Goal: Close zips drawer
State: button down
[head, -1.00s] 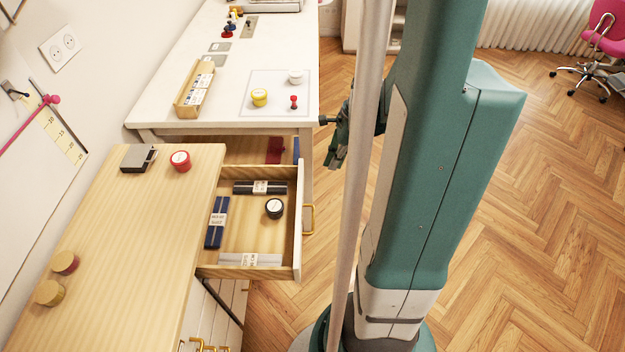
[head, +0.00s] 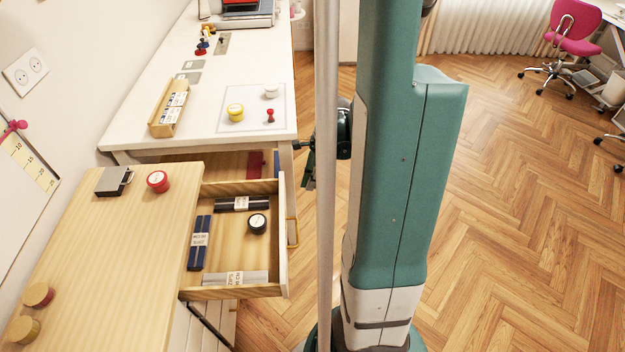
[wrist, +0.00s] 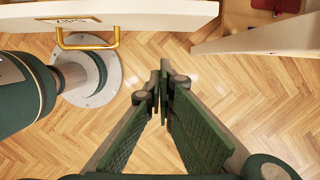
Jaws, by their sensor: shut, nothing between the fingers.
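The zips drawer (head: 284,262) stands pulled out from the wooden cabinet in the head view. It holds dark, blue and grey zip packs and a black round tin. Its brass handle (head: 292,232) is on the front face. In the wrist view the white drawer front (wrist: 150,14) with a label and the brass handle (wrist: 86,45) is at the top left. My gripper (wrist: 163,82) is shut and empty over the floor, apart from the handle and to its right in that view. In the head view my gripper is partly hidden behind a pole.
The white table (head: 215,135) stands beyond the cabinet, with a red and a blue item lying below its top. A grey box (head: 113,181) and a red tin (head: 158,181) are on the cabinet top (head: 100,265).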

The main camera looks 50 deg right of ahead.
jog(key=w+a+f+b, duration=0.2)
jog(key=w+a+f, duration=0.1)
jog(key=f, duration=0.1)
jog(key=shift+w+a+f, duration=0.35)
jog(key=shift+f, duration=0.05)
dwell(0.7)
jog(key=w+a+b, duration=0.1)
jog(key=w+a, duration=1.9)
jog(key=shift+a, duration=0.1)
jog(key=shift+w+a+b, duration=0.3)
jog(key=shift+w+a, duration=0.1)
jog(key=shift+w, duration=0.1)
jog(key=shift+w+a, duration=0.1)
